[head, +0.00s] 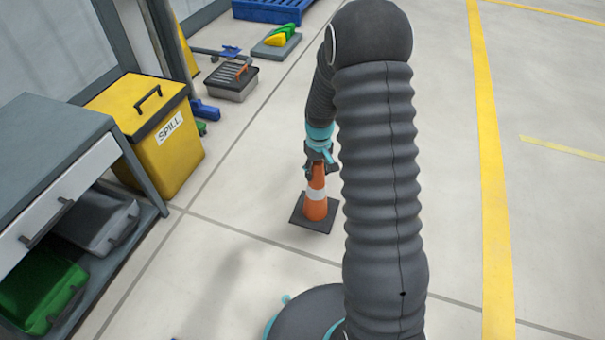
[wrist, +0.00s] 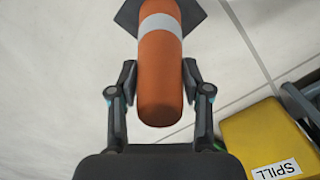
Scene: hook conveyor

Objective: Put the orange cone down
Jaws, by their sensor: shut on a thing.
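The orange cone (head: 317,208) has a white band and a dark square base. In the head view it is upright, with its base on or close above the grey floor; I cannot tell if the base touches. My gripper (head: 317,165) is at the cone's top. In the wrist view the cone (wrist: 160,85) lies between the two fingers of my gripper (wrist: 160,85), which are shut on its upper part. The cone's dark base (wrist: 196,14) shows at the top of that view. My arm hides part of the floor right of the cone.
A yellow spill bin (head: 165,150) stands left of the cone, also in the wrist view (wrist: 245,130). A grey workbench (head: 50,140) with a green crate (head: 40,290) is at far left. A toolbox (head: 232,82) stands behind. Floor around the cone is clear. A yellow line (head: 490,170) runs at right.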

